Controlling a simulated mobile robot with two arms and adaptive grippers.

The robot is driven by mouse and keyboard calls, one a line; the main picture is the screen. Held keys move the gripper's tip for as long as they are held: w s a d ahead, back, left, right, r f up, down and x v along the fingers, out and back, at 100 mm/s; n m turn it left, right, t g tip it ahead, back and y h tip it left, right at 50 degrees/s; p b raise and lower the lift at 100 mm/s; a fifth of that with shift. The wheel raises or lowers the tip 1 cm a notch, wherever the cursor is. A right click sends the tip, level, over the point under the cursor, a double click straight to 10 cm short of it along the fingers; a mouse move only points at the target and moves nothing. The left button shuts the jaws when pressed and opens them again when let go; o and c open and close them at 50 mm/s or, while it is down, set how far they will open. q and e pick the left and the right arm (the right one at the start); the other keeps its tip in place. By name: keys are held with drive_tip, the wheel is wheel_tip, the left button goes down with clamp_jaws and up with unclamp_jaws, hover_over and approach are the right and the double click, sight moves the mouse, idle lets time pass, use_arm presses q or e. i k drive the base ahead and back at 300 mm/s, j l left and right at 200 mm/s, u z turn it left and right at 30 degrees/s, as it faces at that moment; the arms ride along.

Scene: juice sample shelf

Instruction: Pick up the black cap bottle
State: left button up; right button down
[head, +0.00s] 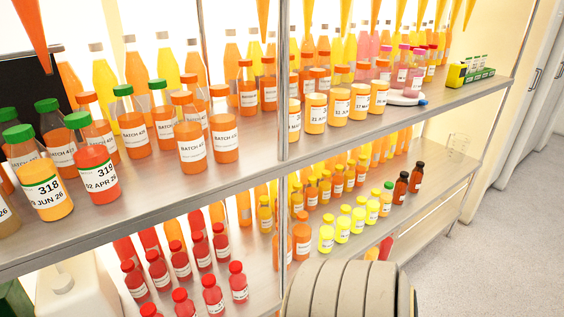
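Two small dark brown bottles with black caps stand upright on the lower shelf, toward its right end. The nearer black cap bottle (401,188) is slightly left of the farther black cap bottle (417,178). Both carry a pale label. Neither of my grippers shows in the head view, so I cannot see whether they are open or shut. A grey ribbed part at the bottom centre hides some of the lower shelf's front.
The upper shelf (220,165) overhangs, with a metal post (283,90). Open floor (490,255) lies right.

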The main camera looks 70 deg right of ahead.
sight(401, 186)
drive_tip(key=z, duration=2.65)
drive_tip(key=i+l+u, duration=0.1)
drive_tip(key=l, duration=0.25)
drive_tip(key=i+l, duration=0.3)
drive_tip(key=i+l+u, duration=0.15)
drive_tip(key=l, duration=0.3)
drive_tip(key=i+l+u, duration=0.1)
drive_tip(key=l, duration=0.3)
drive_tip(key=i, duration=0.1)
